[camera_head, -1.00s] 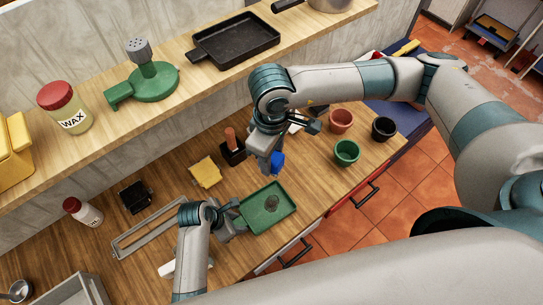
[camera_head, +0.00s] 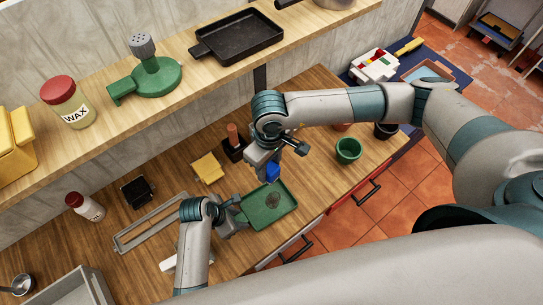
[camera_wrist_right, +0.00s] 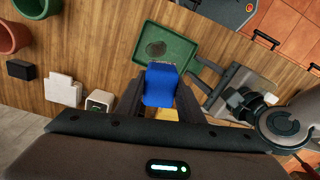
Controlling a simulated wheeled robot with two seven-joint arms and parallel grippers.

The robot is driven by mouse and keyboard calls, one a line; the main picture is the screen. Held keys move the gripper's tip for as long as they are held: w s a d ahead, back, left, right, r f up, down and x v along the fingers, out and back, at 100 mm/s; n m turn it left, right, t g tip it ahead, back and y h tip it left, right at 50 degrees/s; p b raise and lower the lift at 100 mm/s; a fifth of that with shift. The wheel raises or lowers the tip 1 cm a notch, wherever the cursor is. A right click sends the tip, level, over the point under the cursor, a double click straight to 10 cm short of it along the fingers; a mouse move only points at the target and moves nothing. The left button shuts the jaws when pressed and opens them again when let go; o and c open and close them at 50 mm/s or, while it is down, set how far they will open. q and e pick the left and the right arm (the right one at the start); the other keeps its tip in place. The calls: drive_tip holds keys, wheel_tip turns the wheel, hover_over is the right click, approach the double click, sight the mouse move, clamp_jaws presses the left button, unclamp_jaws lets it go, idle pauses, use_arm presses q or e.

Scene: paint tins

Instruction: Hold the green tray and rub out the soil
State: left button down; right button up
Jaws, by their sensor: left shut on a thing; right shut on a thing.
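The green tray (camera_head: 283,213) lies on the wooden counter with a dark soil patch (camera_head: 272,200) on its floor. It also shows in the right wrist view (camera_wrist_right: 178,72), with the soil patch (camera_wrist_right: 156,49) toward one end. My left gripper (camera_head: 240,213) is shut on the tray's left edge. My right gripper (camera_head: 270,168) is shut on a blue block-like thing (camera_head: 272,174), perhaps a sponge, held over the tray's far edge. The blue thing fills the space between the fingers in the right wrist view (camera_wrist_right: 160,86). Whether it touches the tray I cannot tell.
A yellow block (camera_head: 208,167) and a black holder with a brown handle (camera_head: 234,149) stand behind the tray. A green pot (camera_head: 347,150) stands to the right. A grey rack (camera_head: 150,226) lies left. The shelf (camera_head: 205,70) overhangs the back.

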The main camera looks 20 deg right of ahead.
wheel_tip(320, 180, down, 12)
drive_tip(key=s+m, duration=0.1)
drive_tip(key=m, duration=0.1)
drive_tip(key=shift+d+f, duration=0.2)
drive_tip(key=shift+d, duration=0.25)
drive_tip(key=shift+s+f, duration=0.1)
drive_tip(key=shift+f, duration=2.4)
drive_tip(key=o, duration=0.4)
drive_tip(key=c, duration=0.5)
